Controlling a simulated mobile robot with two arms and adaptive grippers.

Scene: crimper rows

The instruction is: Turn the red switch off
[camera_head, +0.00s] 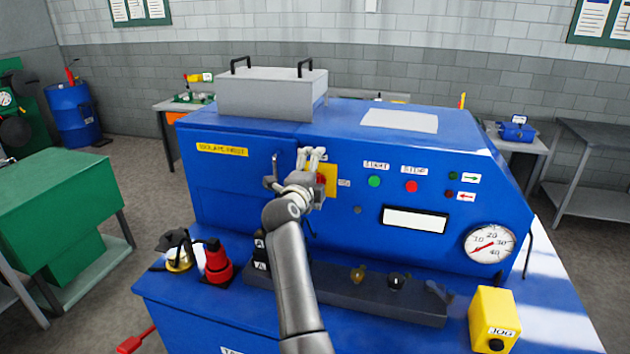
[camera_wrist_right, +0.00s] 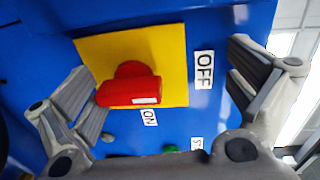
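The red switch (camera_wrist_right: 128,88) is a knob with a bar handle on a square yellow plate (camera_wrist_right: 165,50) on the blue machine front. In the right wrist view the white mark on its handle lies close to the ON label (camera_wrist_right: 149,117). The OFF label (camera_wrist_right: 204,70) is to the right of the plate. My right gripper (camera_wrist_right: 167,82) is open, its fingers on either side of the switch, the left one nearer; I cannot tell if it touches. In the head view my right gripper (camera_head: 308,162) partly hides the switch (camera_head: 321,181). My left gripper is out of view.
Right of the switch are a green start button (camera_head: 374,181), a red stop button (camera_head: 411,186) and a gauge (camera_head: 489,245). A red emergency-style knob (camera_head: 216,260) and a yellow jog box (camera_head: 494,318) stand on the front ledge. A grey box (camera_head: 265,95) is on top.

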